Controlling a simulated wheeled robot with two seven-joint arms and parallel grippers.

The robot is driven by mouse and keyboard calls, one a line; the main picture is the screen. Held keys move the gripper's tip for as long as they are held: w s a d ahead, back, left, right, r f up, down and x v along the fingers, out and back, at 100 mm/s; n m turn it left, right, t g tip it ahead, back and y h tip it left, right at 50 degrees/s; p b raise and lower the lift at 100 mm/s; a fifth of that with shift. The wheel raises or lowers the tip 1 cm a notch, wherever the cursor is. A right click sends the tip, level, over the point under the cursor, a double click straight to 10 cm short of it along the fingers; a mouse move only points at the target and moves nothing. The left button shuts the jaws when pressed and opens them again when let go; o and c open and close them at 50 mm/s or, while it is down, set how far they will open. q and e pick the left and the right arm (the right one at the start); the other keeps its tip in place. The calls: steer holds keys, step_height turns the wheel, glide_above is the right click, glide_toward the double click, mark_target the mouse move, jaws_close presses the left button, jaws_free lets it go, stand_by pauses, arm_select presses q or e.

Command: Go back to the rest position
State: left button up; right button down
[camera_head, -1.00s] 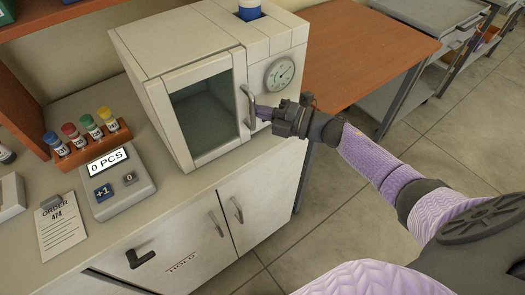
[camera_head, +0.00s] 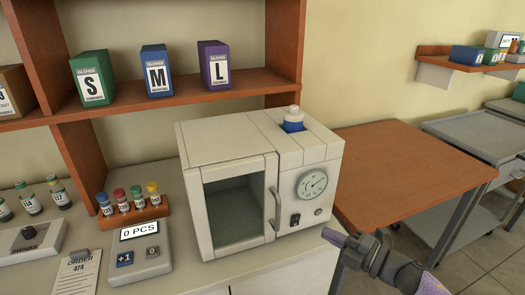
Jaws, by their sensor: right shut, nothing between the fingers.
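My right gripper (camera_head: 368,245) is at the lower right, in front of and below the incubator's right front corner. It is shut and empty, apart from the incubator. The white incubator (camera_head: 215,145) stands on the counter with its glass door (camera_head: 235,208) closed. The door handle (camera_head: 274,208) is free. A round dial (camera_head: 312,184) sits on its front panel, and a blue-and-white capped item (camera_head: 293,120) stands in its top. My left gripper is not in view.
A rack (camera_head: 135,215) of several coloured-cap vials stands left of the incubator, behind a counter device (camera_head: 138,250) reading "0 PCS". An order clipboard (camera_head: 77,272) lies beside it. Glove boxes (camera_head: 157,71) stand on the shelf above. A brown table (camera_head: 410,170) is at right.

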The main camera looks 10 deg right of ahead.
steer(key=s+d+f+m+g+h, duration=0.1)
steer(key=s+f+m+h, duration=0.5)
steer(key=f, duration=0.5)
steer(key=s+d+f+m+g+h, duration=0.1)
steer(key=s+f+m+h, duration=0.3)
steer(key=f+m, duration=0.6)
steer(key=s+a+f+m+g, duration=0.2)
steer(key=s+f, duration=0.3)
steer(key=s, duration=0.5)
steer(key=s+a+f+m+g+h, duration=0.1)
steer(key=s+f+g, duration=0.4)
steer(key=s, duration=0.6)
steer(key=s+a+f+m+g, duration=0.3)
steer(key=s+a+f+g, duration=0.1)
steer(key=s, duration=0.7)
steer(key=shift+s+a+f, duration=0.15)
steer(key=shift+f, duration=0.55)
